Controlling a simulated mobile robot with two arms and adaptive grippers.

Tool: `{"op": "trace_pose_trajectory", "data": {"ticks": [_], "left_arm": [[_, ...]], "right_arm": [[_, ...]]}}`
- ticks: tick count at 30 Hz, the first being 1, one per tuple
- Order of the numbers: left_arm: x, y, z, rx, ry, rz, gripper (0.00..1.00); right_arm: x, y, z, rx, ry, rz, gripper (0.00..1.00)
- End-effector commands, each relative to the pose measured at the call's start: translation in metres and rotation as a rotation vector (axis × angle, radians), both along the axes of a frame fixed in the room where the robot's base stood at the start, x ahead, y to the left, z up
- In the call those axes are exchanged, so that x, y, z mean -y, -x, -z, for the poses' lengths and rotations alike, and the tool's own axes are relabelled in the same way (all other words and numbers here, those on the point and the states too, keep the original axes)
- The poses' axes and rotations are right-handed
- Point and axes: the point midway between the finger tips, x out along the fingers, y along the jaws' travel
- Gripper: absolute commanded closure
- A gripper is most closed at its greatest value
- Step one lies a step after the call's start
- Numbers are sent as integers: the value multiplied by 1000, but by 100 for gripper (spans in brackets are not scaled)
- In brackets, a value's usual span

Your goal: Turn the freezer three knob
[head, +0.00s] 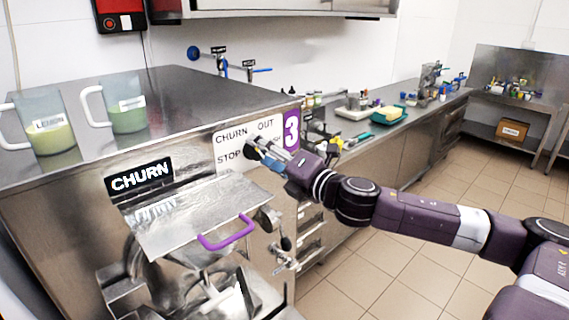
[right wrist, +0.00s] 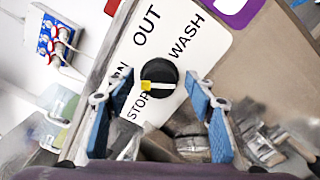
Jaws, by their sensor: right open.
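Freezer three is the steel machine (head: 60,215) at the left in the head view, with a purple "3" tag (head: 291,131) and a white dial plate (head: 229,135). In the right wrist view, the plate (right wrist: 190,22) reads OUT, WASH, STOP and a partly covered word. The round black knob (right wrist: 167,70) sits on it, the yellow end of its white pointer bar towards STOP. My right gripper (head: 262,150) is at the plate and hides the knob area in the head view. In the right wrist view, its blue fingers (right wrist: 160,92) are open, either side of the knob, with nothing between them gripped.
A CHURN sign (head: 139,179), a hopper lid (head: 190,217) and its purple handle (head: 228,234) are left of my gripper. Two labelled jugs, one green (head: 127,118) and one yellowish (head: 52,138), stand on the machine top. Tiled floor (head: 395,275) is clear at right.

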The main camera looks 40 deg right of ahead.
Motion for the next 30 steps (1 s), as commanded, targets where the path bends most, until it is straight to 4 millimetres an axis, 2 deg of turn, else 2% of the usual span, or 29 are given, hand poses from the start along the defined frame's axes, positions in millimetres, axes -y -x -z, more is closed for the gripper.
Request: {"op": "trace_pose_trajectory", "data": {"ticks": [18, 30], "left_arm": [[1, 0, 0, 1, 1, 1, 100], [1, 0, 0, 1, 1, 1, 100]], "right_arm": [[2, 28, 2, -4, 1, 0, 50], [7, 78, 2, -4, -5, 1, 50]]}}
